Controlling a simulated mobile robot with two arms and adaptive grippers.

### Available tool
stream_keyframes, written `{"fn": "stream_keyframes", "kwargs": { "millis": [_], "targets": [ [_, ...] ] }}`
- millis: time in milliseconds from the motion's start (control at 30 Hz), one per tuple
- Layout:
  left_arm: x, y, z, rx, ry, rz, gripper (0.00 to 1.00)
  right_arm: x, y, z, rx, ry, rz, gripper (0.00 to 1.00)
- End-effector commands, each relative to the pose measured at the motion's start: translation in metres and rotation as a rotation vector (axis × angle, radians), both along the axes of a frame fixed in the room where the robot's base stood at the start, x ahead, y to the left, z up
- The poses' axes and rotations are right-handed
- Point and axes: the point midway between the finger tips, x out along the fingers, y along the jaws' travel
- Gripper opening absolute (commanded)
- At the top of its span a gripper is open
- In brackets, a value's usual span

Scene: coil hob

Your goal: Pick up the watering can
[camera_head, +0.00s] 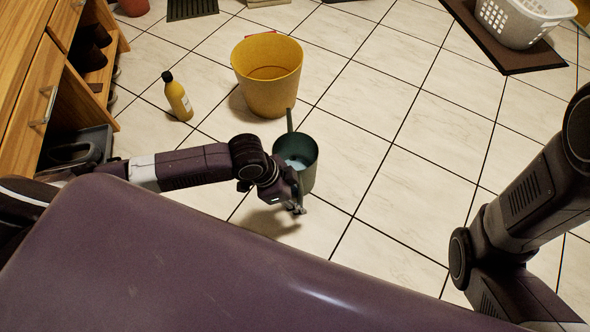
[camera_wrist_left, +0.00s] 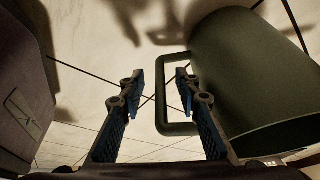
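The watering can (camera_head: 308,172) is a dark green cylinder with a thin spout, standing on the tiled floor in the head view. In the left wrist view the can (camera_wrist_left: 250,75) fills the right side, its square loop handle pointing left. My left gripper (camera_head: 297,207) is beside the can on its near side. In the left wrist view the gripper (camera_wrist_left: 159,92) is open. The outer bar of the handle (camera_wrist_left: 160,95) appears between its two fingers, and the right finger overlaps the loop opening. Contact cannot be told. My right arm shows at the right; its gripper is out of view.
A yellow bucket (camera_head: 268,78) stands just behind the can. A yellow bottle (camera_head: 178,98) stands to the left. A wooden cabinet (camera_head: 28,90) lines the left edge. A white laundry basket (camera_head: 517,22) sits on a dark mat (camera_head: 528,62) at upper right. Tiles between are clear.

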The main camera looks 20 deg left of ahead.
Motion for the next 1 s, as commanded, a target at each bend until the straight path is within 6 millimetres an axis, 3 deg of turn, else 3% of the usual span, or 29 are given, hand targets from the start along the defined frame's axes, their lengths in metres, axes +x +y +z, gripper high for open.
{"fn": "stream_keyframes", "kwargs": {
  "millis": [33,133,500,800,1000],
  "targets": [
    [0.003,-0.001,-0.012,0.000,-0.001,0.000,0.31,-0.007,0.000,-0.009,0.000,-0.018,0.000,0.40],
    [0.004,-0.005,-0.020,-0.001,-0.001,-0.001,0.31,-0.003,0.000,-0.018,-0.001,-0.009,0.000,0.40],
    [0.005,-0.008,-0.023,0.001,-0.001,-0.001,0.31,-0.003,0.000,-0.021,-0.001,-0.009,0.000,0.40],
    [0.005,-0.008,-0.023,0.001,-0.001,-0.001,0.00,-0.004,0.000,-0.021,-0.001,-0.009,0.000,0.40],
    [0.005,-0.008,-0.023,0.000,0.000,-0.001,0.00,-0.004,0.000,-0.021,-0.001,-0.009,0.000,0.40]
  ]
}}
